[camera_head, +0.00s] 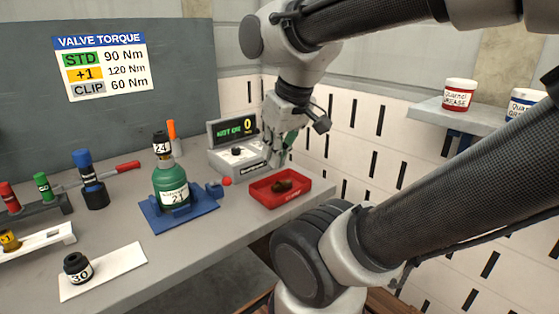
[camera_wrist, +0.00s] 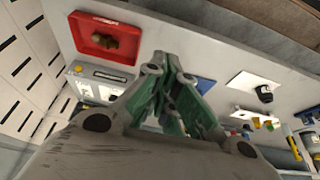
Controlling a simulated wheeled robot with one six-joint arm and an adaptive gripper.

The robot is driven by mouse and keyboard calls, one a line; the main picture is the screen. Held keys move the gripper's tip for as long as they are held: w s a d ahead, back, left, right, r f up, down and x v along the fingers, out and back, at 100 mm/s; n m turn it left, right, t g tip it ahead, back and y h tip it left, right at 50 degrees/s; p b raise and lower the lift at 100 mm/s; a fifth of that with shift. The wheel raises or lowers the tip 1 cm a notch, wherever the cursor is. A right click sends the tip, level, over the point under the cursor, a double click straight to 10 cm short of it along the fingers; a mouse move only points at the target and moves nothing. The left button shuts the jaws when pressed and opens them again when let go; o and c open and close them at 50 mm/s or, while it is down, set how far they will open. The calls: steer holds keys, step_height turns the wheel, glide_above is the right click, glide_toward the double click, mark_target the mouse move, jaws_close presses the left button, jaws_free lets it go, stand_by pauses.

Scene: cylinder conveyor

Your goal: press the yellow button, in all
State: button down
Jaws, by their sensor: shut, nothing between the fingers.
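A grey console (camera_head: 228,158) stands at the back of the bench, its dark display (camera_head: 232,129) showing green text and a yellow 0. In the wrist view the console (camera_wrist: 108,74) is partly hidden by my gripper. A small yellow spot (camera_wrist: 78,69) shows at its end there; I cannot tell if it is the yellow button. No yellow button is clear in the head view. My gripper (camera_head: 279,161) is shut and empty, pointing down at the console's right end, behind the red tray. Its fingertips (camera_wrist: 168,58) also show in the wrist view. Contact cannot be told.
A red tray (camera_head: 303,199) with brown lumps is close in front of my gripper. A green bottle (camera_head: 171,187) stands on a blue base (camera_head: 180,225) to the left. A black cap (camera_head: 77,267) sits on a white sheet (camera_head: 103,272). A wall shelf (camera_head: 437,113) with tubs is at right.

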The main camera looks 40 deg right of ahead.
steer(key=w+d+f+m+t, duration=0.1)
steer(key=d+f+m, duration=0.3)
steer(key=m, duration=0.5)
steer(key=w+d+f+m+t+y, duration=0.1)
steer(key=w+d+f+m, duration=0.3)
steer(key=d+m, duration=0.4)
steer(key=w+d+f+m+t+y, duration=0.1)
steer(key=w+d+f+m, duration=0.1)
steer(key=d+f+m, duration=0.2)
steer(key=shift+w+d+f+m, duration=0.15)
steer(key=shift+d+m, duration=0.35)
steer(key=shift+m, duration=0.45)
steer(key=shift+d+f+m, duration=0.1)
steer(key=shift+d+m, duration=0.35)
steer(key=shift+m, duration=0.55)
steer(key=shift+w+d+f+m, duration=0.15)
steer(key=shift+d+m, duration=0.35)
steer(key=shift+m, duration=0.45)
steer(key=w+d+r+m+t+h, duration=0.2)
steer(key=w+d+m, duration=0.2)
steer(key=m, duration=0.5)
steer(key=shift+w+r, duration=0.2)
steer(key=shift+w, duration=0.7)
steer(key=shift+a, duration=0.1)
steer(key=x, duration=0.9)
steer(key=shift+w+f, duration=0.1)
steer(key=shift+w, duration=0.4)
